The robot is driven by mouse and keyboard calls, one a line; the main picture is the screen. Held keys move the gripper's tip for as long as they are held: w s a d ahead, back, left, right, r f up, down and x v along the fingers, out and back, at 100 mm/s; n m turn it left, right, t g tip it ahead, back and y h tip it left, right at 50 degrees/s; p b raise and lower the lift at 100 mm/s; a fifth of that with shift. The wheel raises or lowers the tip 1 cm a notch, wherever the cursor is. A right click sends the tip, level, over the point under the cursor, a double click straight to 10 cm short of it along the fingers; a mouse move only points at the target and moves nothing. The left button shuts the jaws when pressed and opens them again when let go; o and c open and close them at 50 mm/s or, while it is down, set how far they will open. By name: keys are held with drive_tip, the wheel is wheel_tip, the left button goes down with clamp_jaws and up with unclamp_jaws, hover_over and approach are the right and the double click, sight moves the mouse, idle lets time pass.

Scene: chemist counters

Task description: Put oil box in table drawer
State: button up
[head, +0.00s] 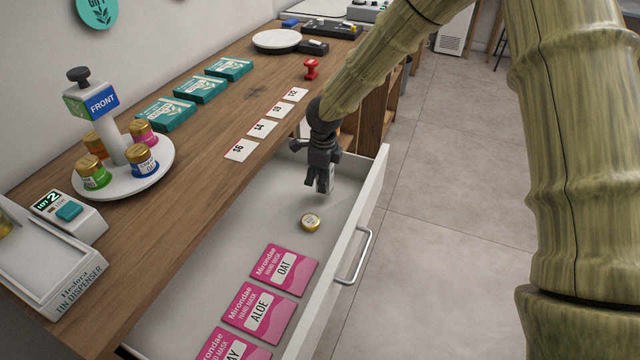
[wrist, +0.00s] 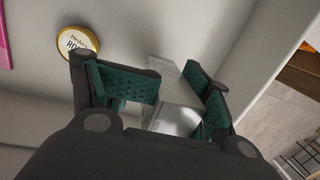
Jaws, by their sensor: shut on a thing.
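My gripper (head: 322,168) reaches down into the open table drawer (head: 372,195), at its far end. It is shut on a small pale box (wrist: 178,118), which shows between the dark green finger pads in the wrist view (wrist: 185,95). In the head view the fingers hide most of the box (head: 325,182); its label cannot be read, so I cannot confirm it is the oil box. The box is low in the drawer; whether it touches the bottom cannot be told.
In the drawer lie a gold-rimmed tin (head: 311,222) near my gripper and pink hand mask packets (head: 283,268) toward the front. The wooden counter (head: 215,140) holds teal boxes (head: 200,88), price cards (head: 262,128), a red stamp (head: 311,69), and a carousel of tins (head: 165,155).

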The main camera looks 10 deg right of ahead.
wheel_tip(320, 180, down, 3)
drive_tip(key=shift+r, duration=0.2)
drive_tip(key=o, duration=1.4)
drive_tip(key=r, duration=0.4)
drive_tip(key=s+r, duration=0.1)
drive_tip(key=r, duration=0.6)
drive_tip(key=shift+s+r, duration=0.35)
drive_tip(key=shift+r, duration=0.05)
